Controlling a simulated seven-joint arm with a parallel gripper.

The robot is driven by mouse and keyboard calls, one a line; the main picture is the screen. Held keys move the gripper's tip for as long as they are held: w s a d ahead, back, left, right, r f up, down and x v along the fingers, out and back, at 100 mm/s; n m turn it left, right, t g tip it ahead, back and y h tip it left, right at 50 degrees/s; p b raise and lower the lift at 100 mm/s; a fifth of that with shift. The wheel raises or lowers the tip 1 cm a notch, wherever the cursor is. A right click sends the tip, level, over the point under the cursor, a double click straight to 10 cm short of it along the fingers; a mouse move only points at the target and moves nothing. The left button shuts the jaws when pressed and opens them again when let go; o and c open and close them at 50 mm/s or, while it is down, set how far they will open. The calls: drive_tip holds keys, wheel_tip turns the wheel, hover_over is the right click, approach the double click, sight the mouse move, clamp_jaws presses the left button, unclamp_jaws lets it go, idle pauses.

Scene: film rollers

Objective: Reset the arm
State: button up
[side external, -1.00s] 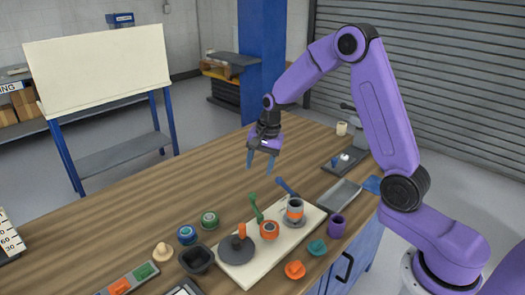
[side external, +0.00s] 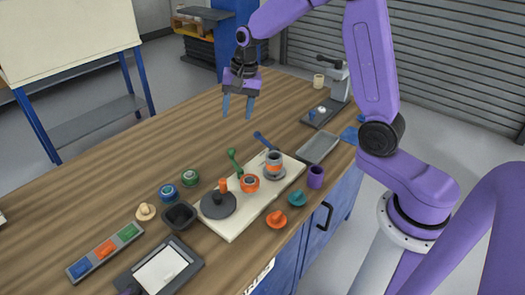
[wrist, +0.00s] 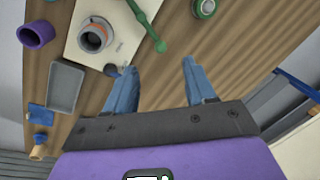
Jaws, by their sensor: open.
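My purple arm holds my gripper (side external: 238,106) high above the wooden table (side external: 130,175), over its back half. The two blue fingers point down, stand apart and have nothing between them. In the wrist view my gripper (wrist: 160,85) also shows with a clear gap between its fingers and bare wood beyond. The gripper touches nothing.
A cream board (side external: 235,228) holds a dark grey disc (side external: 218,206), an orange ring piece (side external: 250,183) and a grey cup (side external: 274,160). A grey tray (side external: 318,149), purple cup (side external: 316,177) and black bowl (side external: 180,215) stand around it. The table's left half is largely clear.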

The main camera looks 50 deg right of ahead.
drive_tip(key=s+a+r+n+g, duration=0.1)
drive_tip(key=s+a+n, duration=0.35)
drive_tip(key=s, duration=0.25)
drive_tip(key=s+a+r+n, duration=0.1)
drive_tip(key=s+a+n, duration=0.2)
drive_tip(key=s+n, duration=0.4)
drive_tip(key=s+d+n+h, duration=0.1)
drive_tip(key=s+d+n, duration=0.2)
drive_tip(key=s+n, duration=0.7)
drive_tip(key=s, duration=0.9)
drive_tip(key=shift+s+g, duration=0.15)
drive_tip(key=shift+g, duration=0.15)
drive_tip(key=shift+f+n, duration=0.1)
drive_tip(key=shift+n, duration=0.15)
